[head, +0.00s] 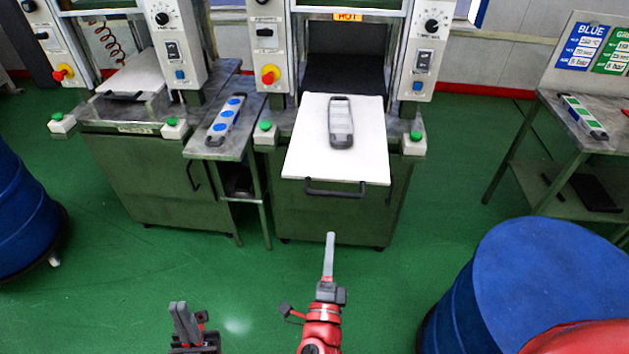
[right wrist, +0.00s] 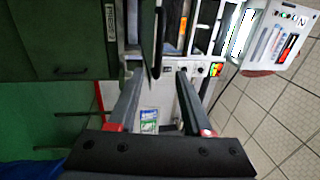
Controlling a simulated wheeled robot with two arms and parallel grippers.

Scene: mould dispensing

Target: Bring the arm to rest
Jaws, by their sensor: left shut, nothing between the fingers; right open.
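My right gripper (head: 330,243) is at the end of the red arm, low in front of the middle machine. It is seen edge-on in the head view. In the right wrist view its fingers (right wrist: 159,74) are spread, with no object held between them. My left gripper (head: 183,312) is at the bottom of the head view, left of the right one. Its fingers are together and empty. Both grippers are apart from the machines and the tables. Most of the left arm is out of view.
A grey mould (head: 341,122) lies on the white plate (head: 300,160) of the middle machine. A blue-dotted mould (head: 226,120) is on a side table. A green-marked mould (head: 583,117) is on the right table. Blue drums (head: 550,270) stand at both sides. Green floor (head: 120,280) lies between.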

